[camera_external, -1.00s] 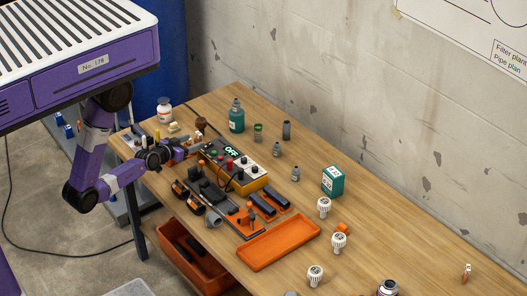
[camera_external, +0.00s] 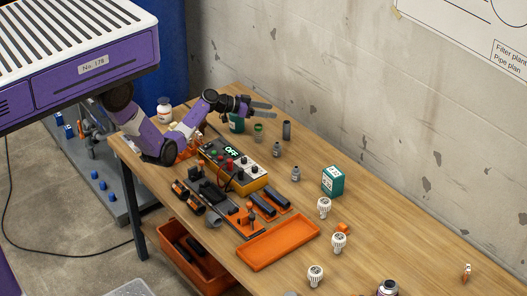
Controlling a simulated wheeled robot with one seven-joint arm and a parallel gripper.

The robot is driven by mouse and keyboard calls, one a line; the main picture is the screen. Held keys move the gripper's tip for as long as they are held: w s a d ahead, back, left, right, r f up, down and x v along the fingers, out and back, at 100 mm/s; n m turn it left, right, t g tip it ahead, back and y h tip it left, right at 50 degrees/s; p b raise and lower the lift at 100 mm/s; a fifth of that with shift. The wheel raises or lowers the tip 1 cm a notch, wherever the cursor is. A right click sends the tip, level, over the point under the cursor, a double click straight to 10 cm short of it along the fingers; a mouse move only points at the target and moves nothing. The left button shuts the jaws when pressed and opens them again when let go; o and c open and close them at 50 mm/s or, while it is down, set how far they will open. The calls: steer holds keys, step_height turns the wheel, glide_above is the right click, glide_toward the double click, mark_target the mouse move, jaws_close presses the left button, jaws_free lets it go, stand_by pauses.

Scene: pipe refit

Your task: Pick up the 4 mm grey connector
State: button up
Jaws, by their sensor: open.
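Several small grey pieces stand on the wooden table (camera_external: 390,236). A plain dark grey cylinder (camera_external: 287,130) stands nearest the wall. A small grey stepped piece (camera_external: 277,150) is in front of it, and a similar one (camera_external: 295,174) stands further right. A grey cone-like piece (camera_external: 214,220) lies by the table's front edge. No size marks are readable, so I cannot tell which is the 4 mm connector. My gripper (camera_external: 266,109) is open and empty, above the table, left of and higher than the dark grey cylinder. Its fingers point right.
A teal bottle (camera_external: 236,124) is partly hidden behind my gripper. A control box (camera_external: 232,165), a teal carton (camera_external: 333,181), white bulbs (camera_external: 324,207) and an orange tray (camera_external: 280,243) surround the grey pieces.

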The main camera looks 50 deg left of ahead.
mark_target(294, 170)
steer(key=s+d+f+m+g+h+b, duration=0.1)
steer(key=d+f, duration=0.1)
steer(key=d, duration=0.1)
steer(key=s+d+f+m+g+h+b, duration=0.1)
steer(key=d+f+m, duration=0.1)
steer(key=d, duration=0.2)
steer(key=s+d+f+m+g+h+b, duration=0.1)
steer(key=d+f+m+g+h, duration=0.1)
steer(key=d, duration=0.1)
steer(key=shift+d+f+b, duration=0.2)
steer(key=shift+d+b, duration=0.1)
steer(key=shift+b, duration=0.1)
steer(key=s+d+f+m+g+b, duration=0.1)
steer(key=d, duration=0.1)
steer(key=s+d+f+m+g+h, duration=0.1)
steer(key=s+d+m, duration=0.1)
steer(key=d, duration=0.1)
steer(key=s+d+f+m+g+h+b, duration=0.1)
steer(key=s+d+g, duration=0.1)
steer(key=shift+s+d+f+m+b, duration=0.1)
steer(key=shift+d+m+b, duration=0.1)
steer(key=shift+m+b, duration=0.2)
steer(key=b+x, duration=0.1)
steer(key=x, duration=0.6)
steer(key=shift+d, duration=0.3)
jaws_close()
